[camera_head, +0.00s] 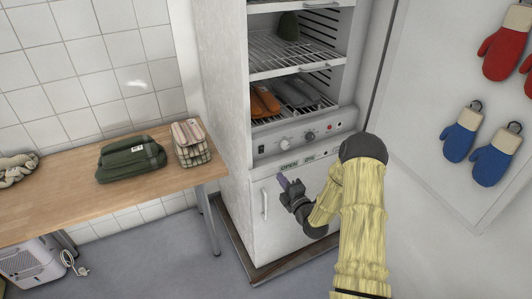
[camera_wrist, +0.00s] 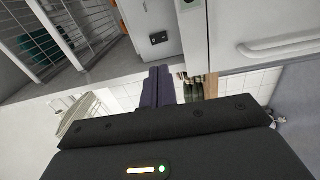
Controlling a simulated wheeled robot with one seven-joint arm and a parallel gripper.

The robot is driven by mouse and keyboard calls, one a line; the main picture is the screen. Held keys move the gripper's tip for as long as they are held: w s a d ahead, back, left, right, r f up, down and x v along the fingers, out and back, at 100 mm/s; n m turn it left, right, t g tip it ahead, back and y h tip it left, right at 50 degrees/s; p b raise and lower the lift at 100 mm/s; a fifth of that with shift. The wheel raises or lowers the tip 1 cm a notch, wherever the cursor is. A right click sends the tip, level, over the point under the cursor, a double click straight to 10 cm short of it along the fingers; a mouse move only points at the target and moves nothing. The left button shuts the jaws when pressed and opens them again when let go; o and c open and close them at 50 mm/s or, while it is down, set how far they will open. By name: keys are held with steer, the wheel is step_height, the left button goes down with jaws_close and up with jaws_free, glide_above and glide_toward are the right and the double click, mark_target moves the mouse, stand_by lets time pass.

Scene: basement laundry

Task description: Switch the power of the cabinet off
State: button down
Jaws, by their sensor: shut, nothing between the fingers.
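The white cabinet (camera_head: 225,110) stands upright in the middle of the head view, with open racks above a control panel (camera_head: 305,138). A small black rocker switch (camera_head: 261,149) sits at the panel's left end, with knobs and a red light to its right. In the wrist view the black switch (camera_wrist: 158,38) lies just beyond the fingertips. My gripper (camera_head: 281,179) is shut and empty in front of the lower door, below the panel. Its dark purple fingers (camera_wrist: 158,78) are together, apart from the switch. I cannot tell the switch's position.
The lower door has a vertical handle (camera_head: 265,203) left of my gripper. Inside the racks lie orange (camera_head: 264,102) and grey items (camera_head: 296,92). A wooden table (camera_head: 70,205) with folded cloths stands left. Red and blue mitts (camera_head: 461,134) hang at right.

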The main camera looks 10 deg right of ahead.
mark_target(262, 148)
steer(key=shift+s+d+t, duration=0.15)
steer(key=shift+d+t, duration=0.1)
steer(key=shift+t, duration=0.25)
steer(key=p+x, duration=0.2)
steer(key=x, duration=1.2)
steer(key=shift+f, duration=0.1)
